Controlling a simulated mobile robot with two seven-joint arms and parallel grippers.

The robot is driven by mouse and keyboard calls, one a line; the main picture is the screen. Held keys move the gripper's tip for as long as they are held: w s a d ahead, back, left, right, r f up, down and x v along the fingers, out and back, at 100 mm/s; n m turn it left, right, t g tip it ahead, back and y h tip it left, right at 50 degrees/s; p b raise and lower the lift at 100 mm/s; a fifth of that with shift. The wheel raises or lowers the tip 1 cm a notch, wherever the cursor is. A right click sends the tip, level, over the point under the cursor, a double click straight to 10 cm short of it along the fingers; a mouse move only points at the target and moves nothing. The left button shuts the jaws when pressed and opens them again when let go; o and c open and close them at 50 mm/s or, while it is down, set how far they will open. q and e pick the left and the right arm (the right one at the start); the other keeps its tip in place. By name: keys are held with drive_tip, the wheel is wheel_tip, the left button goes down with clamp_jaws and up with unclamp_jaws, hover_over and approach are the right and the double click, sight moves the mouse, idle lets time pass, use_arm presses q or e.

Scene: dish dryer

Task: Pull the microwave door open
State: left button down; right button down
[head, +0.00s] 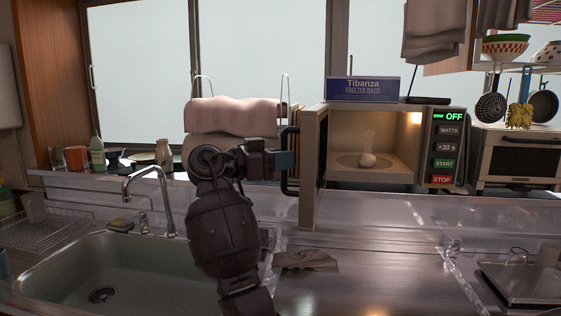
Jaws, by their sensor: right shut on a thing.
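The microwave (436,113) stands on the shelf by the window, with its display reading OFF. Its door (310,172) is swung open toward me on the left side, seen nearly edge-on. My right gripper (287,160) is at the left of the door, shut on the dark door handle (290,187). The fingertips partly hide the handle. My left gripper is not in view.
A box of freezer bags (362,89) lies on top of the microwave. A sink with a faucet (140,178) is at the left.

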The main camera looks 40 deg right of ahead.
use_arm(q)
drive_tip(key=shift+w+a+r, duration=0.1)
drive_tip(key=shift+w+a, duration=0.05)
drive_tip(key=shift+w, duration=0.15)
use_arm(e)
drive_tip(key=shift+w+r+g, duration=0.1)
drive_tip(key=shift+w+g, duration=0.1)
drive_tip(key=shift+g, duration=0.1)
drive_tip(key=c, duration=1.1)
unclamp_jaws()
drive_tip(key=shift+d, duration=0.2)
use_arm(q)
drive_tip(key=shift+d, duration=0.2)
use_arm(e)
drive_tip(key=shift+a, duration=0.15)
use_arm(q)
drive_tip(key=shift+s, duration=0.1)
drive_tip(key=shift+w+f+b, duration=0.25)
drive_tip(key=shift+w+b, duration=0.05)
drive_tip(key=shift+b, duration=0.15)
use_arm(e)
drive_tip(key=shift+v, duration=5.4)
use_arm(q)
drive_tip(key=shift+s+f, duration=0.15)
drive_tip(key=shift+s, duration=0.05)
